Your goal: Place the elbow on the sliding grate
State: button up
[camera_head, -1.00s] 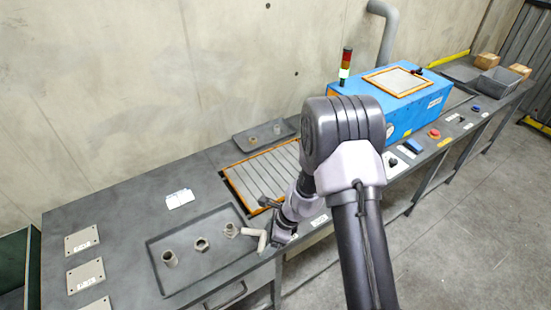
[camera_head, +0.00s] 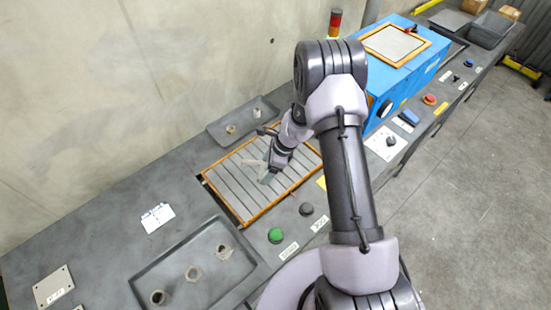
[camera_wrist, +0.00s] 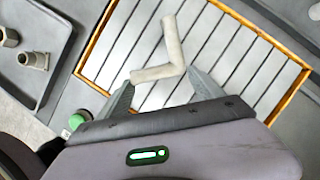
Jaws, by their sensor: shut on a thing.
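The elbow is a pale grey, L-shaped pipe piece (camera_wrist: 172,55); it also shows as a small pale shape (camera_head: 254,162) in the head view. My gripper (camera_wrist: 165,86) is shut on one arm of the elbow, with the other arm sticking out away from the wrist. In the head view my gripper (camera_head: 270,174) is over the middle of the sliding grate (camera_head: 232,190), a slatted grey panel in an orange frame. The grate fills much of the wrist view (camera_wrist: 225,50). I cannot tell whether the elbow touches the slats.
A dark tray (camera_head: 140,284) with several fittings lies front left of the grate. A smaller tray (camera_head: 218,139) with two fittings is behind it. The blue blaster box (camera_head: 386,88) stands right. A green button (camera_head: 276,236) and a black knob (camera_head: 306,209) sit at the grate's front.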

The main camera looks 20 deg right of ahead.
jog(key=w+d, duration=0.2)
jog(key=d, duration=0.1)
jog(key=w+d, duration=0.1)
jog(key=d, duration=0.1)
jog(key=shift+w+d+f, duration=0.15)
jog(key=shift+w+f, duration=0.05)
jog(key=shift+f, duration=0.15)
notch_tip(320, 180, down, 4)
jog(key=shift+w+d+r+b, duration=0.15)
jog(key=shift+b, duration=0.35)
jog(key=shift+r, duration=0.1)
jog(key=o, duration=1.4)
